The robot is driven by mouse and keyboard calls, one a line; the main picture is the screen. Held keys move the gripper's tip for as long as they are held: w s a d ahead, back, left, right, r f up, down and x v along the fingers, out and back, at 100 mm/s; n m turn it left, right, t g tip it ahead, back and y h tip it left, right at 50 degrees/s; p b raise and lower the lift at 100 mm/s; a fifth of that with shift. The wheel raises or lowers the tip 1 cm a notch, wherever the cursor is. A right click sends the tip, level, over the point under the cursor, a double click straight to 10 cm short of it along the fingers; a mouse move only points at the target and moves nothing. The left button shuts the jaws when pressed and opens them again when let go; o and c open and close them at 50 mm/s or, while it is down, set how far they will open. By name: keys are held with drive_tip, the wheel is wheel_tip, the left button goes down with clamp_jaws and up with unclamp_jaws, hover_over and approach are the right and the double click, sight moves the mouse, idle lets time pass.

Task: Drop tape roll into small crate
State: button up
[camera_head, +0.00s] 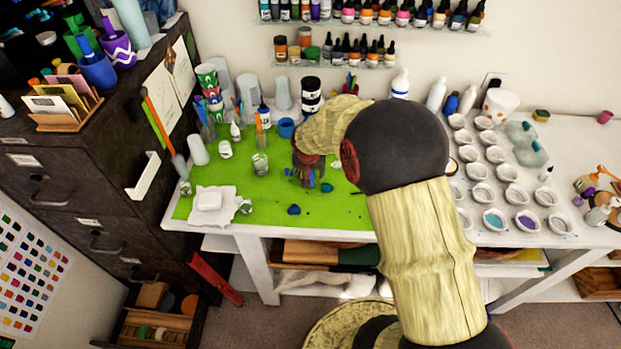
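My gripper (308,180) points down over the green mat (345,212), near its middle. My own wrist covers much of it, and its fingers blend with small coloured things below, so I cannot tell whether it holds anything. A small blue round thing (286,127) stands on the mat behind my gripper; it could be a tape roll or a cup. Small greenish rolls (145,332) lie in an open wooden drawer or crate (185,325) at the lower left. Another wooden crate (597,282) sits under the table at the far right. I cannot tell which is the small crate.
A dark cabinet (80,180) stands left of the white table (340,236). Cups, bottles and a white cloth (215,205) crowd the mat. Several small bowls (496,154) cover the table's right side. Bottle shelves (380,24) hang on the wall.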

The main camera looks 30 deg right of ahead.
clamp_jaws()
drive_tip(key=shift+r, duration=0.15)
idle(0.4)
